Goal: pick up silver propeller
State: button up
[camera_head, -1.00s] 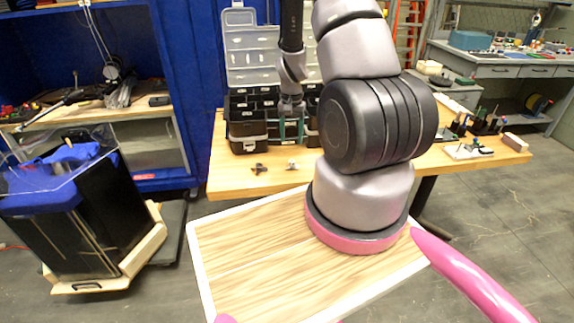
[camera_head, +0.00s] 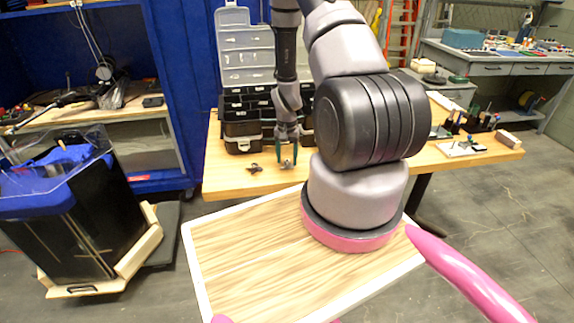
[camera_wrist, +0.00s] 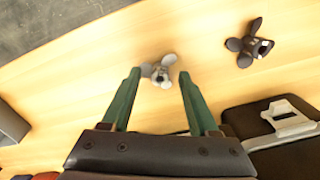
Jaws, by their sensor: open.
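The silver propeller (camera_wrist: 158,71) lies on the wooden table, between and just beyond my open fingertips in the wrist view. It also shows as a small grey shape in the head view (camera_head: 286,165). My gripper (camera_wrist: 158,78) is open with green fingers and nothing between its pads that it grips. In the head view my gripper (camera_head: 286,163) points down over the propeller. I cannot tell the exact height of the fingertips above the table. A dark propeller (camera_wrist: 249,43) lies apart to the right in the wrist view and left of the silver one in the head view (camera_head: 255,168).
The black toolbox (camera_head: 245,137) with its clear lid raised stands behind my gripper on the wooden table (camera_head: 228,178). Its case and latch (camera_wrist: 290,118) lie close at the lower right in the wrist view. Small tools and a holder stand at the table's right end.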

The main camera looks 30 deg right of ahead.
aim_at(287, 167)
grip_shut()
notch_tip(287, 167, up, 10)
dwell(0.7)
